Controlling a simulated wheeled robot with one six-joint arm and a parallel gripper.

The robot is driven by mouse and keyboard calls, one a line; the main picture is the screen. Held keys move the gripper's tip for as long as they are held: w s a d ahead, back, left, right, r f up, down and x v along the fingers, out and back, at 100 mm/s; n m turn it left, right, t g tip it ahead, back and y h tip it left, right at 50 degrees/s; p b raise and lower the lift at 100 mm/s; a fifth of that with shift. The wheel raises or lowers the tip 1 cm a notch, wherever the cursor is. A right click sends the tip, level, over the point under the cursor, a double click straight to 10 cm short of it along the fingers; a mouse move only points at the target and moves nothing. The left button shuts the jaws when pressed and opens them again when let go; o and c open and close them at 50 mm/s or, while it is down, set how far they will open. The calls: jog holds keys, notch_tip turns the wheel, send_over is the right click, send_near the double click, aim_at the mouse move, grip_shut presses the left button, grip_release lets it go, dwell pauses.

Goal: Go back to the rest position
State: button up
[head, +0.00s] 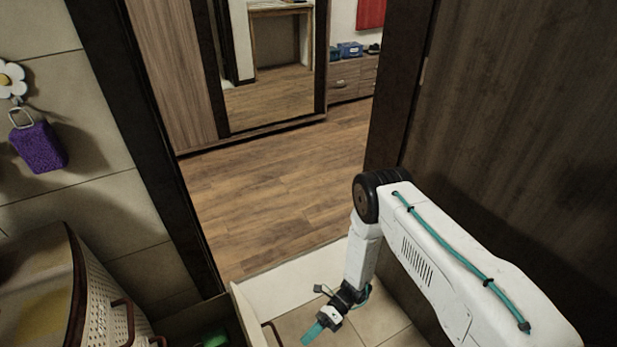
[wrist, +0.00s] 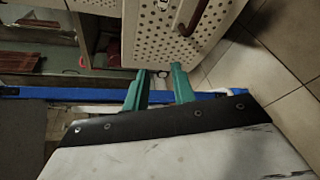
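My gripper (head: 313,333) hangs low at the bottom of the head view, above the tiled floor near the doorway. In the wrist view my gripper (wrist: 161,70) shows two teal fingers standing apart, with a gap between them and nothing held. The fingers point towards the perforated white laundry basket (wrist: 158,35). I cannot tell the exact distance between them. My arm bends down from the right side of the head view.
The basket (head: 102,305) stands at the lower left. A white panel (head: 243,312) stands upright left of my gripper. A dark brown door (head: 520,110) is close on the right. Wooden floor (head: 270,190) beyond the doorway is clear. A purple sponge (head: 38,147) hangs on the wall.

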jog(key=w+d+r+n+h, duration=0.1)
jog(key=d+r+n+h, duration=0.4)
jog(key=r, duration=0.8)
jog(key=w+d+r+n+t, duration=0.1)
jog(key=w+d+r+n, duration=0.15)
jog(key=r+n, duration=0.7)
jog(key=w+d+r+n+h, duration=0.1)
jog(key=d+r+n+h, duration=0.3)
jog(key=r, duration=1.2)
jog(key=s+d+r+n+t+h, duration=0.1)
jog(key=s+d+r+t, duration=0.4)
jog(key=r, duration=0.7)
jog(key=s+d+r+n+t+h, duration=0.1)
jog(key=s+d+r+n+t, duration=0.2)
jog(key=s+d+r, duration=0.7)
notch_tip(320, 180, up, 2)
jog(key=s+t, duration=0.1)
jog(key=t, duration=0.1)
jog(key=shift+t+h, duration=0.3)
jog(key=shift+t, duration=0.1)
jog(key=shift+a+r, duration=0.1)
jog(key=shift+a, duration=0.05)
